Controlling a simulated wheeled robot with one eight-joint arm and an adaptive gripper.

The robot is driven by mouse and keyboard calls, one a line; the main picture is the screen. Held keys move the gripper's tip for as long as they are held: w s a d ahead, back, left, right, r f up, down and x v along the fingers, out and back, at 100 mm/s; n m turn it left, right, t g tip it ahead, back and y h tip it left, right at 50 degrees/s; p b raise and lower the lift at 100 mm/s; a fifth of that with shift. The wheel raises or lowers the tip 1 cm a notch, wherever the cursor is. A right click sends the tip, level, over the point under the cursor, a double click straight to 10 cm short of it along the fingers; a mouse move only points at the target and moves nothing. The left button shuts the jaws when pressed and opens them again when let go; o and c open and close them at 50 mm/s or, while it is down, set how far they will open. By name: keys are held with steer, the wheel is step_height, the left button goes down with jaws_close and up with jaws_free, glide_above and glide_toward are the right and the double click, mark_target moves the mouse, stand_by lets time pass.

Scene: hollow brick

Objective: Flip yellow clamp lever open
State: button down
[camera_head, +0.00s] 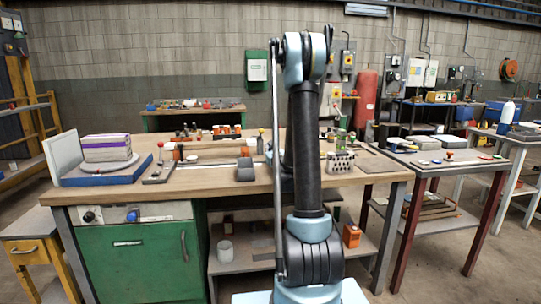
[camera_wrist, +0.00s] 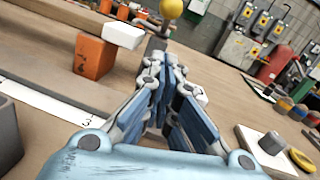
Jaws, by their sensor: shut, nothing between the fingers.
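In the wrist view a yellow ball (camera_wrist: 172,8) sits just beyond the fingertips, near the top edge; it looks like the knob of the clamp lever. A dark grey part (camera_wrist: 155,44) shows below it, partly hidden by my fingers. My gripper (camera_wrist: 160,60) is shut and empty, its fingertips close in front of the dark part and below the ball in the picture. I cannot tell whether they touch.
An orange block (camera_wrist: 92,58) with a white piece (camera_wrist: 122,34) stands left of my fingers. A white ruler strip (camera_wrist: 40,101) lies on the wooden bench (camera_head: 220,179). A white plate (camera_wrist: 275,150) with a grey cylinder and a yellow ring (camera_wrist: 302,159) lies at right.

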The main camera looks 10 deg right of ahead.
mark_target(263, 133)
steer(key=w, duration=0.1)
steer(key=w+r, duration=0.2)
steer(key=w, duration=0.1)
steer(key=shift+a, duration=0.4)
steer(key=shift+w+a+r, duration=0.15)
steer(key=shift+w+r, duration=0.25)
steer(key=shift+r, duration=0.15)
steer(key=shift+w+r, duration=0.15)
steer(key=shift+r, duration=0.7)
steer(key=shift+w+r, duration=0.15)
steer(key=shift+r, duration=0.35)
steer(key=shift+w+r, duration=0.55)
steer(key=shift+r, duration=0.25)
steer(key=shift+w+r, duration=0.55)
steer(key=shift+r, duration=0.2)
steer(key=shift+w+r, duration=0.55)
steer(key=shift+r, duration=0.25)
steer(key=shift+w+r, duration=0.35)
steer(key=shift+w, duration=0.25)
steer(key=shift+w+r, duration=0.35)
steer(key=shift+w, duration=0.25)
